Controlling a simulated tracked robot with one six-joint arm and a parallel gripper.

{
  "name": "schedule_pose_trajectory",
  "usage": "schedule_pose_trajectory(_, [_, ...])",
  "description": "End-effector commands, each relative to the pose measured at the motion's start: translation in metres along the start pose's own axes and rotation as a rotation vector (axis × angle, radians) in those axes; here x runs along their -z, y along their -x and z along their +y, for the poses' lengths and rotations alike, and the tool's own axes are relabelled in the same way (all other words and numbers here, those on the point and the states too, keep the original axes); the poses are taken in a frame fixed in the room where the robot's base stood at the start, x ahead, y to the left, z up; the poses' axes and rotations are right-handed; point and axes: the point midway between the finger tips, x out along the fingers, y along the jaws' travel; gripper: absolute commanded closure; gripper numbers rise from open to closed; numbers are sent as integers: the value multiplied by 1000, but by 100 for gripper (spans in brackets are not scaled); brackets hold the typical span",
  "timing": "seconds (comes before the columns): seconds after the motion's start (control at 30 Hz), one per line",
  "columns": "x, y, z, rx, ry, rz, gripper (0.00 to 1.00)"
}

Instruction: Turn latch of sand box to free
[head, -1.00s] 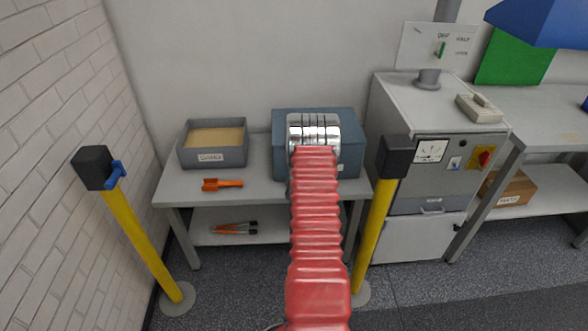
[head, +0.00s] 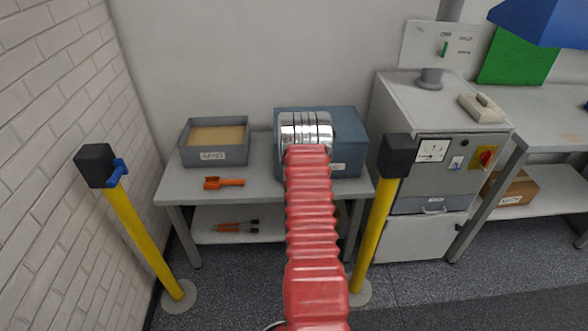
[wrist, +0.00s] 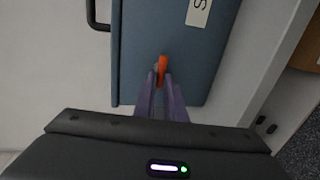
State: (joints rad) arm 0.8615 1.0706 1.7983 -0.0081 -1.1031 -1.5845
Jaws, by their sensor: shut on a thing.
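The blue-grey sand box (head: 345,125) stands at the right end of the grey table, partly hidden behind my red arm in the head view. The wrist view shows its blue face (wrist: 180,45) with a white label, of which only an "S" is readable. An orange latch (wrist: 161,64) sits at the lower middle of that face. My gripper (wrist: 161,82) is shut on the latch, its two fingers on either side of it. The latch looks about upright in the wrist view. In the head view the gripper and latch are hidden behind my arm.
An open grey tray (head: 213,158) of sand-coloured stuff stands left on the table (head: 262,180). An orange tool (head: 224,183) lies before it. Yellow posts (head: 140,240) stand left and right (head: 375,235) in front. A grey cabinet (head: 430,180) stands at right.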

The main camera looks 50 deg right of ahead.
Motion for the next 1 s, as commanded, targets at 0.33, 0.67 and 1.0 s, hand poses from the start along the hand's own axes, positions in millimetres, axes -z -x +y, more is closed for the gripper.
schedule_pose_trajectory(0.33, [3,-1,-1,3,3,7,80])
schedule_pose_trajectory(0.67, [1,0,0,0,1,3,71])
schedule_pose_trajectory(1.0, [1,11,0,2,0,2,71])
